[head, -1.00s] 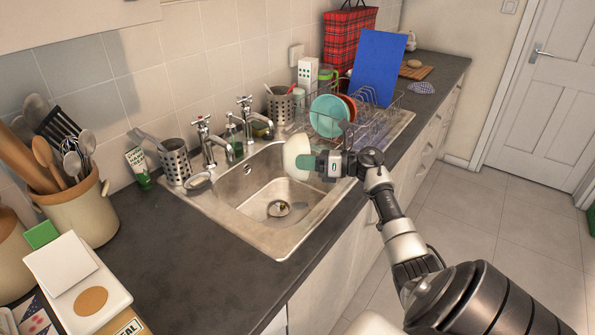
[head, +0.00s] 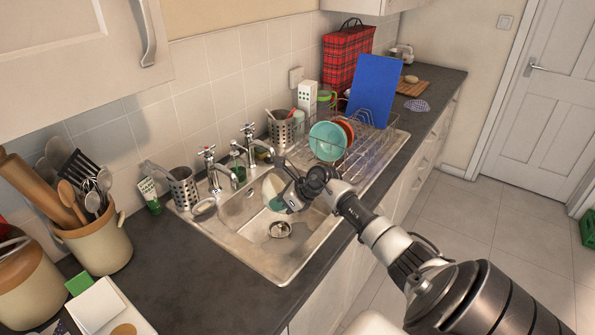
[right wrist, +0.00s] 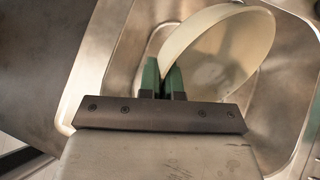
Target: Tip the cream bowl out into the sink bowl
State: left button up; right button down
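The cream bowl (head: 270,186) is tilted steeply on its side over the sink bowl (head: 252,218), below the rim level in the picture and mostly behind my gripper. My right gripper (head: 278,202) is over the sink, its green fingers pinching the bowl's rim. In the right wrist view the green fingertips (right wrist: 163,78) close on the near edge of the cream bowl (right wrist: 192,34), with the metal basin beyond. A greyish patch spreads around the drain (head: 280,230); I cannot tell for sure whether it is liquid. My left gripper is out of view.
Two taps (head: 213,168) and a metal utensil holder (head: 184,188) stand behind the sink. A dish rack (head: 375,150) with a teal plate (head: 327,141) and a blue board (head: 374,90) stands to the right.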

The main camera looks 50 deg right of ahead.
jog(key=w+a+f+n+g+h+p, duration=0.1)
jog(key=w+a+f+g+h+p, duration=0.1)
jog(key=w+a+f+g+h, duration=0.15)
jog(key=w+a+r+n+g+h+p, duration=0.1)
jog(key=w+a+r+g+h+p, duration=0.1)
jog(key=a+r+h+p, duration=0.3)
jog(key=shift+w+a+r+g, duration=0.35)
jog(key=shift+a+r, duration=0.1)
jog(key=shift+r, duration=1.9)
